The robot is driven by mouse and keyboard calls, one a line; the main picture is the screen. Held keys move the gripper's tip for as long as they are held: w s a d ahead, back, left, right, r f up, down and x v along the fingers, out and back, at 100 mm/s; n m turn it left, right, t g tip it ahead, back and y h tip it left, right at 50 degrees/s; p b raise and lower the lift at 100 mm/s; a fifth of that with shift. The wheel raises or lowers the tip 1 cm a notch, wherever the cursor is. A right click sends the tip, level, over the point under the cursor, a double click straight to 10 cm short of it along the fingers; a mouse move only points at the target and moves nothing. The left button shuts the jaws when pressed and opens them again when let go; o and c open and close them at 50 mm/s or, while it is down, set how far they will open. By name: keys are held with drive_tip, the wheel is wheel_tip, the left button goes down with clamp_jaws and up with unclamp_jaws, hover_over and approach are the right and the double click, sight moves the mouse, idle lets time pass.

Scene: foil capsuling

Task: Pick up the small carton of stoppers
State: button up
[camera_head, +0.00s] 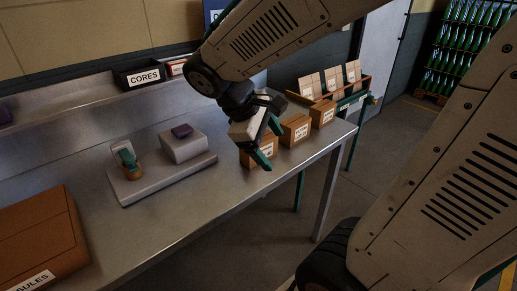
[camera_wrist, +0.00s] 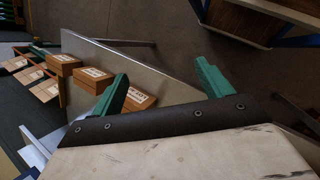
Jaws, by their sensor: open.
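Three small brown cartons with white labels stand in a row along the right end of the steel table: a near one (camera_head: 247,160), a middle one (camera_head: 296,131) and a far one (camera_head: 322,114). Their labels are too small to read surely, so I cannot tell which holds stoppers. My gripper (camera_head: 269,146) is open with green fingers, above and in front of the near carton, partly hiding it. In the wrist view my gripper (camera_wrist: 163,82) is empty; the near carton (camera_wrist: 139,99) shows just beside the left finger, partly covered by it.
A large carton (camera_head: 38,235) stands at the front left. A grey slab (camera_head: 165,178) carries a white block and a small fixture. A black CORES bin (camera_head: 138,76) sits on the back shelf. An orange rack (camera_head: 335,95) with cartons stands beyond the table end. The table's front edge is clear.

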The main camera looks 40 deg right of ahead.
drive_tip(key=w+d+f+n+h, duration=0.35)
drive_tip(key=w+n, duration=0.25)
drive_tip(key=w, duration=0.3)
drive_tip(key=n+t+h, duration=0.2)
drive_tip(key=n+h, duration=0.3)
drive_tip(key=n, duration=0.1)
approach(269, 146)
drive_tip(key=w, duration=0.3)
drive_tip(key=shift+y, duration=0.25)
drive_tip(key=x, duration=0.6)
drive_tip(key=shift+d+r, duration=0.15)
drive_tip(key=shift+d, duration=0.15)
drive_tip(key=c, duration=1.2)
